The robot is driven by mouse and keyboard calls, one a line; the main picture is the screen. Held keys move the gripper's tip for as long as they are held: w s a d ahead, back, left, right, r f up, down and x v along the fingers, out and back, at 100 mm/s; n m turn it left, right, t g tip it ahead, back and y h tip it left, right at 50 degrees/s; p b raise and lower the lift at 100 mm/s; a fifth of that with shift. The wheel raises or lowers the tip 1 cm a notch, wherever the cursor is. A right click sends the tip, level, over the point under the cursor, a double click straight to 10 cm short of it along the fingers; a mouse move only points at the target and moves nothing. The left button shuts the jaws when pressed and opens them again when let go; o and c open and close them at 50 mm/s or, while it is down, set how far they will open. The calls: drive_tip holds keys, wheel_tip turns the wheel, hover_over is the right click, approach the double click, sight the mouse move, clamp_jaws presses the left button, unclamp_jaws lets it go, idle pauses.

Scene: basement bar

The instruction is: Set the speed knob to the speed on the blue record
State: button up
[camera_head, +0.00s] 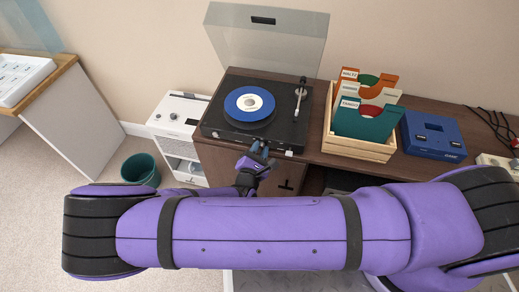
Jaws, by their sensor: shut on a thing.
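The blue record (249,103) with a white centre label lies on the platter of the black turntable (287,121). The print on its label is too small to read. My gripper (259,149) is at the turntable's front edge, below and slightly right of the record. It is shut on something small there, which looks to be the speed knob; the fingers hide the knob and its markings. The tonearm (300,97) stands at the right of the platter, clear of the record. The clear dust cover (267,37) is raised.
A wooden crate (357,150) of record sleeves and a blue box (433,136) stand right of the turntable on the brown cabinet (318,146). A white unit (178,115) and a green bin (140,169) are to the left. My purple arm crosses the foreground and hides much of the cabinet front.

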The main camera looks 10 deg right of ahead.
drive_tip(key=n, duration=0.8)
drive_tip(key=shift+f, duration=0.1)
drive_tip(key=shift+n, duration=0.4)
drive_tip(key=o, duration=0.6)
drive_tip(key=shift+o, duration=0.2)
drive_tip(key=shift+s+a, duration=0.1)
